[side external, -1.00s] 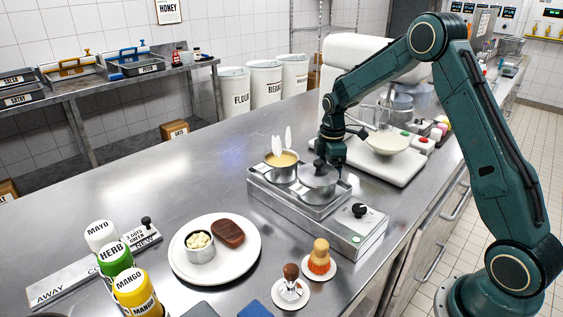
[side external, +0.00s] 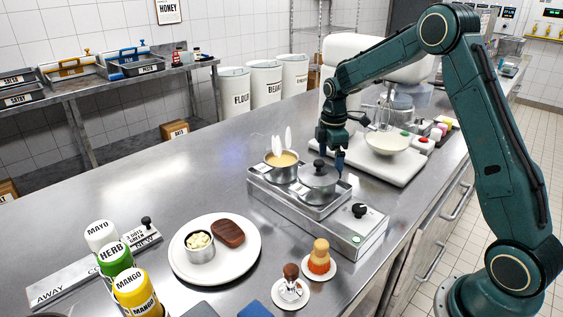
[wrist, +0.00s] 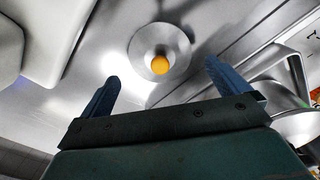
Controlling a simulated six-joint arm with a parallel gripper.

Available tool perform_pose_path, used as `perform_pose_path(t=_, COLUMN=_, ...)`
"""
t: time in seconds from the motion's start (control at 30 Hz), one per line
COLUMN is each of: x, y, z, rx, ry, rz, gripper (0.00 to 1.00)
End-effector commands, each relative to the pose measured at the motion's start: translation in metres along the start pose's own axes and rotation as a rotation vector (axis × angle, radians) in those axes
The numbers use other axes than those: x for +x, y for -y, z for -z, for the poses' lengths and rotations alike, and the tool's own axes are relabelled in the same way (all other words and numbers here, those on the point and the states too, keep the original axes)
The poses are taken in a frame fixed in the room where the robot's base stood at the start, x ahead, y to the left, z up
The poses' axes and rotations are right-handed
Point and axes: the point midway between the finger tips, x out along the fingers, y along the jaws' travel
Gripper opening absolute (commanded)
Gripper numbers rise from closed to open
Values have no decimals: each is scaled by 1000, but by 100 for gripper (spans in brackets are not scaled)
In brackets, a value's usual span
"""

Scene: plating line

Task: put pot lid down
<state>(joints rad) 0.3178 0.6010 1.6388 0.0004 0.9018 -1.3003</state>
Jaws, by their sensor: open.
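The pot lid (side external: 316,176) is grey metal with a dark knob. The lid's far side is partly hidden.
A mixer with a pale bowl (side external: 388,144) stands behind. The left counter is mostly clear.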

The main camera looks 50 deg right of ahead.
Motion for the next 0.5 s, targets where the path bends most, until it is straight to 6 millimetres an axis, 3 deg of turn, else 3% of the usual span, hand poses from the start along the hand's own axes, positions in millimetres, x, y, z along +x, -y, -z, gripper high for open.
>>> perform_pose_path(t=0.3, x=-53, y=-1, z=0, rx=0, ry=-1, rz=-4, gripper=100)
perform_pose_path(t=0.5, x=-74, y=0, z=0, rx=0, ry=-1, rz=-2, gripper=100)
